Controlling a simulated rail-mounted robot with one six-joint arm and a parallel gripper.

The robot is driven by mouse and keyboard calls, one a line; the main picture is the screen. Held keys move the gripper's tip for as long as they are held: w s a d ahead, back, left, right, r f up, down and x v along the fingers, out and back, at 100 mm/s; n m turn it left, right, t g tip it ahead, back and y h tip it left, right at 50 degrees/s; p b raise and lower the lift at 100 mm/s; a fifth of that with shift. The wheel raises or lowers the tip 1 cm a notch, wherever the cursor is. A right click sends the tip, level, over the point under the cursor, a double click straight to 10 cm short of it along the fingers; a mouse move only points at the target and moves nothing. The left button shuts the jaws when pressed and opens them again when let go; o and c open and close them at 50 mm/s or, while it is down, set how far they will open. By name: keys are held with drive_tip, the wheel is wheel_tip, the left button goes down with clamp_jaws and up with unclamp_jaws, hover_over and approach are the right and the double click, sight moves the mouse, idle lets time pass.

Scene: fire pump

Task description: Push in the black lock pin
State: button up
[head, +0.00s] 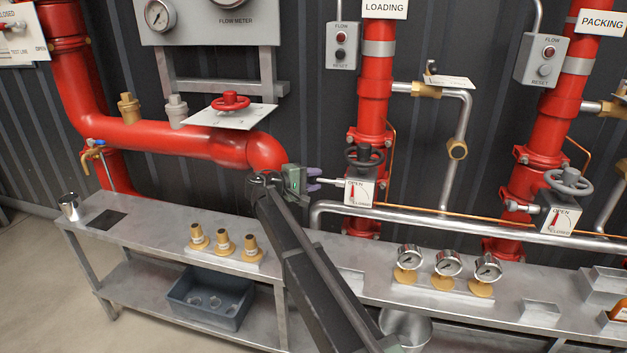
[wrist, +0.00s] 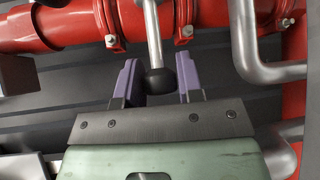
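A round black knob (wrist: 161,81), apparently the lock pin's end, sits on a silver rod (wrist: 153,35) in the wrist view. In the head view my gripper (head: 317,180) is at the left of the loading valve, fingers pointing right. The silver rod (head: 330,181) runs from between the fingertips toward the valve's open/closed plate (head: 359,192). The knob itself is not clear in the head view.
A dark handwheel (head: 364,157) sits above the plate on the red loading pipe (head: 372,100). A silver pipe (head: 440,226) runs below. The bench holds brass fittings (head: 223,241) and gauges (head: 447,263). A red handwheel (head: 230,101) stands to the left.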

sight(322, 181)
clamp_jaws()
drive_tip(key=shift+s+d, duration=0.2)
drive_tip(key=shift+d, duration=0.65)
drive_tip(key=shift+s+d, duration=0.2)
drive_tip(key=shift+d, duration=0.6)
drive_tip(key=o, duration=0.5)
unclamp_jaws()
drive_tip(key=shift+d, duration=0.1)
drive_tip(key=p+v, duration=0.1)
drive_tip(key=v, duration=0.9)
drive_tip(key=shift+a, duration=0.4)
drive_tip(key=shift+s, duration=0.15)
